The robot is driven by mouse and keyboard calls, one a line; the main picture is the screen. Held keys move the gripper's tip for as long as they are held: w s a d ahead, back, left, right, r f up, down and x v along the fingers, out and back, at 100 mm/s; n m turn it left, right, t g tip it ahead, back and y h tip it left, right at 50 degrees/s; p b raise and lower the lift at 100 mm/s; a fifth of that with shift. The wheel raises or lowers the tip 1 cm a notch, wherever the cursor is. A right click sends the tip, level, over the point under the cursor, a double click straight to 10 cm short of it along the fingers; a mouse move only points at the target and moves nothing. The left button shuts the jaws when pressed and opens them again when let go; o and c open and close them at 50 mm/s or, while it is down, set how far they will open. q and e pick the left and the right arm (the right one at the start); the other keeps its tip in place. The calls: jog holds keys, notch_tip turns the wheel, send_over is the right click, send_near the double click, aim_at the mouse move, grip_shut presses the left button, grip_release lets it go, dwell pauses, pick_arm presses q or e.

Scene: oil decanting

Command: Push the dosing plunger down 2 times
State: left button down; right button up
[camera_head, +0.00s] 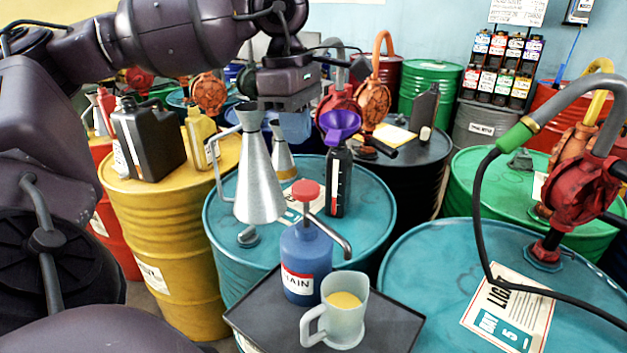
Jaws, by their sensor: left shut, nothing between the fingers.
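The dosing bottle (303,262) is blue with a white and red label and stands upright on a dark tray (262,312). Its red plunger (306,189) is on top, with a short length of stem showing under the red knob. A metal spout (332,238) reaches from it to the right, towards a pale mug (342,318) with yellow liquid inside. My left gripper (291,128) is shut and empty, pointing down. In the picture it is above the plunger and apart from it. My right gripper is not in view.
A metal funnel-shaped measure (257,178) stands close left of the plunger. A dark bottle with a purple funnel (340,122) stands behind right. A teal drum (375,205) is behind the tray. A hose (477,205) hangs at the right.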

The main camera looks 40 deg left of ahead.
aim_at(303, 184)
pick_arm(q)
jog(key=shift+s+r, duration=0.1)
jog(key=shift+s, duration=0.05)
jog(key=f+b, duration=0.2)
jog(key=f, duration=0.3)
jog(key=shift+d, duration=0.2)
jog(key=shift+f+b, duration=0.3)
jog(key=shift+f, duration=0.05)
jog(key=shift+d+f, duration=0.1)
jog(key=shift+f, duration=0.55)
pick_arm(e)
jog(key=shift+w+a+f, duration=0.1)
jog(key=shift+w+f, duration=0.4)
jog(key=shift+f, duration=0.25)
pick_arm(q)
jog(key=shift+f+b, duration=0.1)
jog(key=shift+b, duration=0.2)
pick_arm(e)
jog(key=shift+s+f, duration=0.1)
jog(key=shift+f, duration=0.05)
